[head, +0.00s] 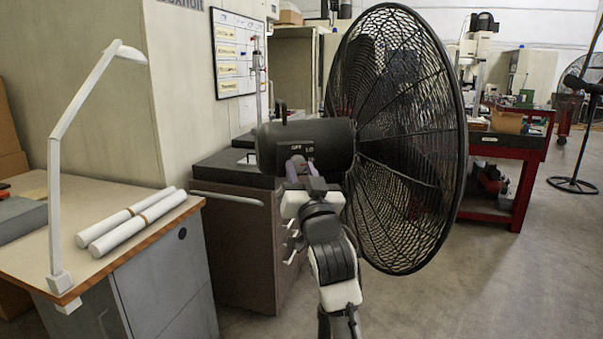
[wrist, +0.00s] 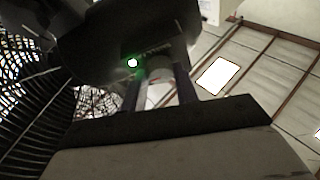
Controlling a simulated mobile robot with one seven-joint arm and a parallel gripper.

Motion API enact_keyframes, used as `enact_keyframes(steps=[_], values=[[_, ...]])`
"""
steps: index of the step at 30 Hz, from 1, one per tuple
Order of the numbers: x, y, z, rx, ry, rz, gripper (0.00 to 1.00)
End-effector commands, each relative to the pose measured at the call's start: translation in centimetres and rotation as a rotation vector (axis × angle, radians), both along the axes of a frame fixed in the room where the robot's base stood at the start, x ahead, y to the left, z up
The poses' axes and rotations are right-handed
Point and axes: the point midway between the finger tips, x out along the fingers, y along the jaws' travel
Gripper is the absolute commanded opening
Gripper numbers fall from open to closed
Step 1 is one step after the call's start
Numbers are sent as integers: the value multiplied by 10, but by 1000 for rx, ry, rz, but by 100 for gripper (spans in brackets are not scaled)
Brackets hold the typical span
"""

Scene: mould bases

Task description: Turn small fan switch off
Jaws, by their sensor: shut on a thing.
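The black fan (head: 410,130) faces right in the head view, with a dark round motor housing (head: 335,140) on its left side. A label reading OFF and what looks like LO is on the housing, just above my gripper (head: 297,168). My gripper's fingertips are up against the housing's near side.
A workbench (head: 150,215) with white rolls (head: 130,222) and a white lamp (head: 85,130) stands at left. A red cart (head: 510,180) stands at right; the floor between is clear.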

Motion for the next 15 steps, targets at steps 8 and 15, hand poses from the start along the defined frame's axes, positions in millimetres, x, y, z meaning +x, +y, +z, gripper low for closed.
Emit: enact_keyframes(steps=[8,15], values=[[0,-1,-1,-28,-8,1,7],[0,-3,-3,-150,-40,-1,7]])
